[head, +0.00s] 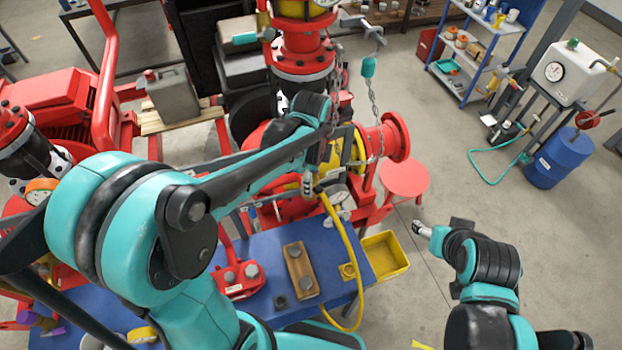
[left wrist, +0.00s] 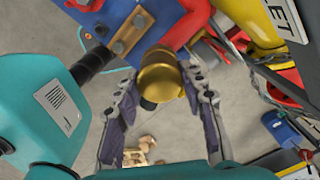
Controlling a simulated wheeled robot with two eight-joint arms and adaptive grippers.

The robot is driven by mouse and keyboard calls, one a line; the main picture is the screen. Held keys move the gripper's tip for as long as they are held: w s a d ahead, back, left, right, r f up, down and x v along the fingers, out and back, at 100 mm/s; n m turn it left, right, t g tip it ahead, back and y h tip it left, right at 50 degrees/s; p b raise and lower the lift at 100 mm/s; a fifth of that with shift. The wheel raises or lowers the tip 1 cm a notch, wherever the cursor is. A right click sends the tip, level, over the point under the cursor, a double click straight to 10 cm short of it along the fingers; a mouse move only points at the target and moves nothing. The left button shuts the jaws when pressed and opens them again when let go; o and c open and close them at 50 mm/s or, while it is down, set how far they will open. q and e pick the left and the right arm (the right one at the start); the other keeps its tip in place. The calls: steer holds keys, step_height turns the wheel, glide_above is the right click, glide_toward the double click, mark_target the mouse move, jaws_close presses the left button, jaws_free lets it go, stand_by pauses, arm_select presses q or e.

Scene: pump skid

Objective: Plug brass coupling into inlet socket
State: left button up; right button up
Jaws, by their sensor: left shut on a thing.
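The brass coupling (left wrist: 160,76) is a gold cylinder between the fingers of my left gripper (left wrist: 162,88) in the left wrist view. The fingers are closed on its sides. In the head view my left gripper (head: 308,186) is small and partly hidden by my arm, in front of the red and yellow pump. A yellow hose (head: 345,245) hangs just right of it. The inlet socket cannot be made out. A white label ending in "ET" (left wrist: 286,16) shows on a yellow body at the wrist view's upper right. My right gripper (head: 420,229) is away from the pump, its fingers too small to judge.
A blue bench (head: 262,248) carries a wooden block (head: 299,270) and a red fixture (head: 238,276). A yellow bin (head: 385,256) hangs at its right side. A red round stool (head: 404,178) and chains (head: 375,100) are near the pump.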

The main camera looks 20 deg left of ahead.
arm_select(q)
steer(key=o, duration=1.4)
steer(key=shift+c, duration=0.2)
steer(key=shift+r, duration=0.15)
step_height(320, 180, up, 12)
steer(key=s+a+f+n+t, duration=0.25)
steer(key=s+n+t, duration=0.2)
steer(key=n, duration=0.45)
steer(key=s+a+f+n+t, duration=0.25)
steer(key=s+n, duration=0.35)
steer(key=n, duration=0.3)
step_height(320, 180, down, 33)
steer(key=b, duration=3.2)
